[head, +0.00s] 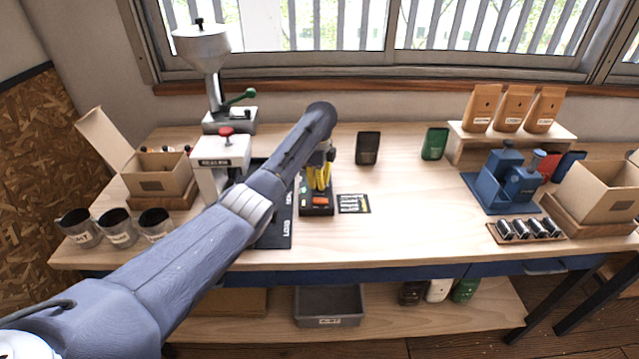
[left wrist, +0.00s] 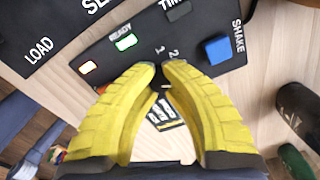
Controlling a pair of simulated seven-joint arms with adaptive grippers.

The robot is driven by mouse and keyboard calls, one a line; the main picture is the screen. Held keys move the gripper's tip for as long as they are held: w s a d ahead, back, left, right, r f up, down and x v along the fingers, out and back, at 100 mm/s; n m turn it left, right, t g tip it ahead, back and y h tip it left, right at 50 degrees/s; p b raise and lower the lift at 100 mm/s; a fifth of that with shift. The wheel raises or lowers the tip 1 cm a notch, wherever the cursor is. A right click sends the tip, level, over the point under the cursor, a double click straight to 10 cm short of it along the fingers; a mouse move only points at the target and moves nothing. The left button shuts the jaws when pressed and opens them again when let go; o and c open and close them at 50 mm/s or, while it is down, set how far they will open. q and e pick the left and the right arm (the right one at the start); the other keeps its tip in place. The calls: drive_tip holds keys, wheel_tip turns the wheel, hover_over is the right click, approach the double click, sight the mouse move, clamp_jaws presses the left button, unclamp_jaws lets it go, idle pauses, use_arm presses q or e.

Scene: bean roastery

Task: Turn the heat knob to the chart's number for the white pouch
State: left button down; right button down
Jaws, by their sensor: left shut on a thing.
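My left gripper (head: 318,186) points down over the dark control panel (head: 316,211) in the middle of the table. In the left wrist view its yellow fingertips (left wrist: 159,72) are closed together at the panel's printed 1 and 2, shut on the heat knob, which they hide. The knob's setting cannot be read. The chart (head: 353,203), a small black card, lies flat just right of the panel; it shows partly between the fingers (left wrist: 165,112), its numbers too small to read. A white pouch (head: 438,290) stands on the lower shelf. My right gripper is not in view.
The panel has a lit green READY lamp (left wrist: 125,42), an orange lamp (left wrist: 88,67) and a blue SHAKE button (left wrist: 218,49). A black pouch (head: 368,148) and a green pouch (head: 435,143) stand behind. A grinder (head: 203,48) is at left.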

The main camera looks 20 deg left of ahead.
use_arm(q)
drive_tip(key=c, duration=1.2)
unclamp_jaws()
drive_tip(key=shift+o, duration=0.2)
wheel_tip(320, 180, up, 12)
